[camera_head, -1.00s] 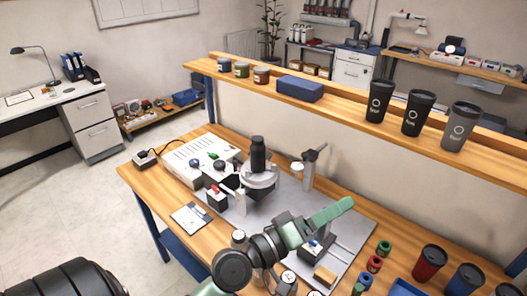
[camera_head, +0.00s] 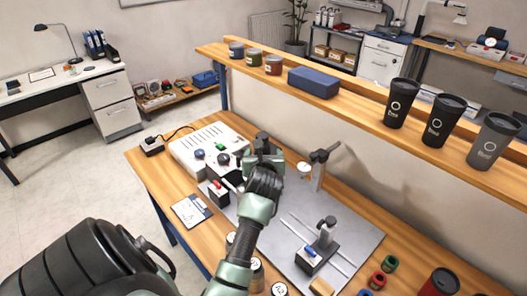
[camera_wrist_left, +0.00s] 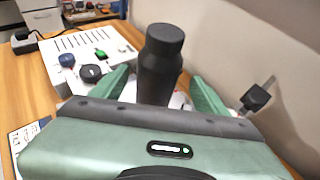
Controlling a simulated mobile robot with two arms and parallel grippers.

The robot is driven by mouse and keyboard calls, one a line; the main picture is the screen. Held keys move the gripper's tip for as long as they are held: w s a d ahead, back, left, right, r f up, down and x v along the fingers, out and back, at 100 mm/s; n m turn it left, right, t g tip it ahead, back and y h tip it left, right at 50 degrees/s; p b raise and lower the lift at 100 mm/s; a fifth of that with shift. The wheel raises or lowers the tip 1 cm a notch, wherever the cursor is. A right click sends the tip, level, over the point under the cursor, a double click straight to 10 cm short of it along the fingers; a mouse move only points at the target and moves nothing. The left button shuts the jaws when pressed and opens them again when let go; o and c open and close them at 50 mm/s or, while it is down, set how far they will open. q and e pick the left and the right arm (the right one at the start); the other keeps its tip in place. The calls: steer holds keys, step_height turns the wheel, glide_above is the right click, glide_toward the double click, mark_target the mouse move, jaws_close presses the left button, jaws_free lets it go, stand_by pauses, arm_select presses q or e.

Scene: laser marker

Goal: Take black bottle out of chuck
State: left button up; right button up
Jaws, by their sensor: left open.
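The black bottle (camera_wrist_left: 161,62) stands upright in the left wrist view, between the two green fingers of my left gripper (camera_wrist_left: 162,76). The fingers are open, one on each side, with a visible gap to the bottle. The bottle's lower part is hidden behind the gripper body. Only a small pale part of the chuck (camera_wrist_left: 180,101) shows beside the bottle's base. In the head view my left gripper (camera_head: 264,158) is over the chuck's place and hides most of the bottle and chuck. My right gripper is not in view.
A white control box (camera_head: 208,140) with knobs stands left of the gripper. A post with a clamp (camera_head: 318,168) stands close on the right. A small black fixture (camera_head: 318,248) sits on the grey plate (camera_head: 352,225). Dark cups (camera_head: 398,102) stand on the shelf behind.

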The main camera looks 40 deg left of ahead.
arm_select(q)
steer(key=shift+w+a, duration=0.3)
steer(key=shift+a, duration=0.05)
steer(key=p+x, duration=0.2)
steer(key=x, duration=0.1)
steer(key=shift+w+a, duration=0.1)
steer(key=shift+a, duration=0.15)
steer(key=shift+w+a+f, duration=0.25)
steer(key=shift+w+a, duration=0.1)
steer(key=c, duration=1.6)
steer(key=shift+o, duration=0.2)
steer(key=shift+r, duration=0.1)
